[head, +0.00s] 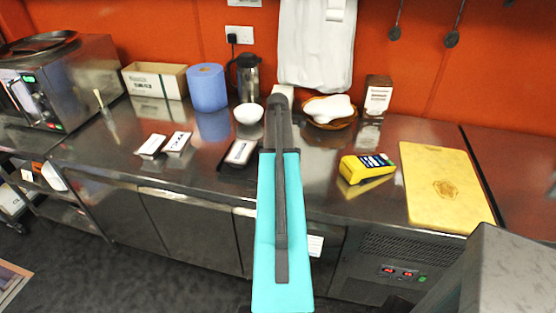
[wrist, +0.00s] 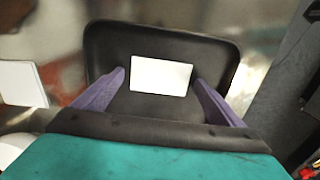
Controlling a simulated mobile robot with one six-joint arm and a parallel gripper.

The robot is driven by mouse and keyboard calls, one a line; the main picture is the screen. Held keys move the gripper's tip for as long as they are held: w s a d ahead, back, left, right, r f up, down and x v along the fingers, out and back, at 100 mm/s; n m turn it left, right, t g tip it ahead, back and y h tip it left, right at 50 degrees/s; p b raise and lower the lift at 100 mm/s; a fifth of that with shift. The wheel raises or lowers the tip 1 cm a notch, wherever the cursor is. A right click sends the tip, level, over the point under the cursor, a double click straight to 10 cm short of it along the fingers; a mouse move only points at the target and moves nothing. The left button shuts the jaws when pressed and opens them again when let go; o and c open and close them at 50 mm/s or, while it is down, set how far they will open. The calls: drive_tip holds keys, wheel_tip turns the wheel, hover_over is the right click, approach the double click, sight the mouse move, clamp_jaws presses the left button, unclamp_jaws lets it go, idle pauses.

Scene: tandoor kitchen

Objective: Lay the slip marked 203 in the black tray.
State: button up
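The black tray (head: 225,168) lies on the steel counter, left of my arm. A white slip with dark print (head: 240,152) shows at the tray. In the wrist view the black tray (wrist: 110,40) fills the middle, with a blank-looking white slip (wrist: 160,76) over its floor. My gripper (wrist: 160,78) has its two purple fingers apart, one at each side of that slip, with narrow gaps visible. Two other white printed slips, one left (head: 150,145) and one right (head: 177,141), lie left of the tray. I cannot read any number. My arm hides the fingers in the head view.
A white bowl (head: 248,113) stands behind the tray. A blue paper roll (head: 207,88), a steel flask (head: 247,77) and a cream box (head: 154,80) stand along the wall.

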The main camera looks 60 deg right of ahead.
wheel_tip(320, 180, up, 12)
drive_tip(key=b, duration=0.2)
drive_tip(key=shift+r+b, duration=0.15)
drive_tip(key=shift+b, duration=0.2)
idle(0.6)
idle(0.7)
